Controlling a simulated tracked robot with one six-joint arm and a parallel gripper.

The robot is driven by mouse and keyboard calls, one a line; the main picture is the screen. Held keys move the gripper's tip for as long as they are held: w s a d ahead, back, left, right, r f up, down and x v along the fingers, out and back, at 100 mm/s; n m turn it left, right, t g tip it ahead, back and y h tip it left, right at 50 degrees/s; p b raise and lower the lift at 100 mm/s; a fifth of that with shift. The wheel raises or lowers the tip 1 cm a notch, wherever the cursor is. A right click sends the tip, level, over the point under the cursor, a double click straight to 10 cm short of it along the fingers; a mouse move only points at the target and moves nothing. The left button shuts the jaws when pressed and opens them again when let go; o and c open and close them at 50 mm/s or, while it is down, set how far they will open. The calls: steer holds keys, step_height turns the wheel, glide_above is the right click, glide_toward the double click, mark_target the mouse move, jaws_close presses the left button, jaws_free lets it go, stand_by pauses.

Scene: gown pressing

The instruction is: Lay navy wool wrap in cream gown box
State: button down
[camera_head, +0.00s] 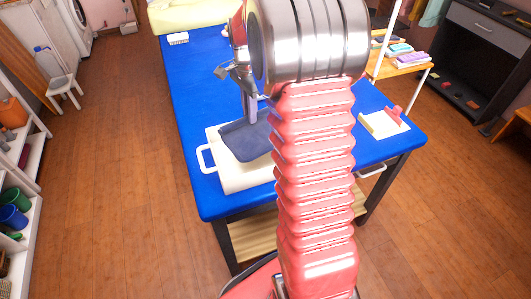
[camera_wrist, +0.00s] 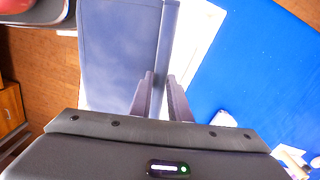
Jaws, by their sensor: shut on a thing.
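The navy wool wrap (camera_head: 245,140) is a flat folded dark blue piece, over the cream gown box (camera_head: 246,184) on the blue table. In the wrist view the wrap (camera_wrist: 117,48) spreads to the left, with a raised ridge along its right edge. The cream box (camera_wrist: 198,45) shows beside that ridge. My gripper (camera_head: 250,110) points down at the wrap; its fingers (camera_wrist: 160,88) are shut on the ridge. I cannot tell whether the wrap touches the box floor. My arm hides the right part of the box in the head view.
A wooden side stand (camera_head: 400,68) holds folded items. A white stool (camera_head: 63,85) and shelves (camera_head: 35,170) stand left.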

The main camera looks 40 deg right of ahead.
mark_target(260, 119)
steer(key=d+m, duration=0.1)
steer(key=s+d+m, duration=0.1)
steer(key=d, duration=0.1)
steer(key=shift+s+m, duration=0.2)
steer(key=shift+m, duration=0.1)
steer(key=shift+f, duration=0.1)
steer(key=shift+f, duration=3.1)
steer(key=shift+f, duration=1.85)
steer(key=shift+f, duration=0.3)
steer(key=c, duration=1.6)
jaws_free()
steer(key=shift+c, duration=0.2)
